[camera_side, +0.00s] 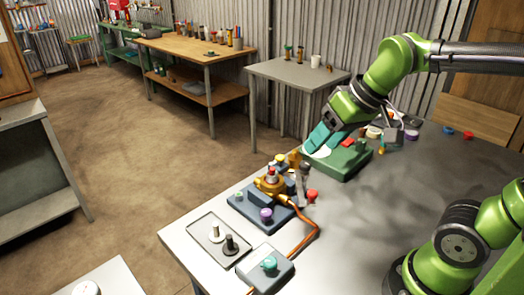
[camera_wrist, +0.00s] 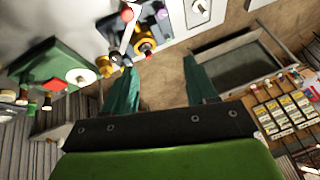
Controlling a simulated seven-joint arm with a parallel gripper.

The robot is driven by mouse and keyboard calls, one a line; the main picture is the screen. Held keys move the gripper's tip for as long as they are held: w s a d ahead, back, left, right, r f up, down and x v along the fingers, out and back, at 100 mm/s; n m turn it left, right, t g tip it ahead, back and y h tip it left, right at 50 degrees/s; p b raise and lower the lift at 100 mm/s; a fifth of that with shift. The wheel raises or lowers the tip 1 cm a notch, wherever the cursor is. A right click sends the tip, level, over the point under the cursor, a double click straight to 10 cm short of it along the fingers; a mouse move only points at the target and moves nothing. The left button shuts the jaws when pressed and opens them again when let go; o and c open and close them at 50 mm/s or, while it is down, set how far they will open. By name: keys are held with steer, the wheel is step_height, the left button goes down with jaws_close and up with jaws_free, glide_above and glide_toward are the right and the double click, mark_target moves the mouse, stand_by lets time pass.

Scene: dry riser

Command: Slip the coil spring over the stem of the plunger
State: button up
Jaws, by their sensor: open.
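My gripper (camera_side: 316,146) has teal fingers, open and empty, above the left end of a green block. In the wrist view the two fingers of my gripper (camera_wrist: 161,85) stand well apart with nothing between them. A shallow grey tray (camera_side: 204,253) near the table's front left corner holds a small pale upright piece (camera_side: 215,231) and a dark upright piece (camera_side: 231,244). These may be the coil spring and the plunger, but they are too small to tell for sure. My gripper is well away from both.
A blue-grey base (camera_side: 246,214) carries a yellow valve body (camera_side: 269,186) between tray and gripper. An orange hose (camera_side: 313,222) curves beside it to a grey box (camera_side: 259,276) with a teal knob. The green block (camera_side: 350,164) stands under my gripper. The table's middle is clear.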

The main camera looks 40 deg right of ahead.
steer(key=s, duration=0.1)
steer(key=s+f+m+t, duration=0.1)
steer(key=s+m, duration=0.1)
steer(key=s, duration=0.1)
steer(key=shift+a+f+t, duration=0.25)
steer(key=shift+f+t, duration=0.05)
steer(key=shift+f, duration=0.05)
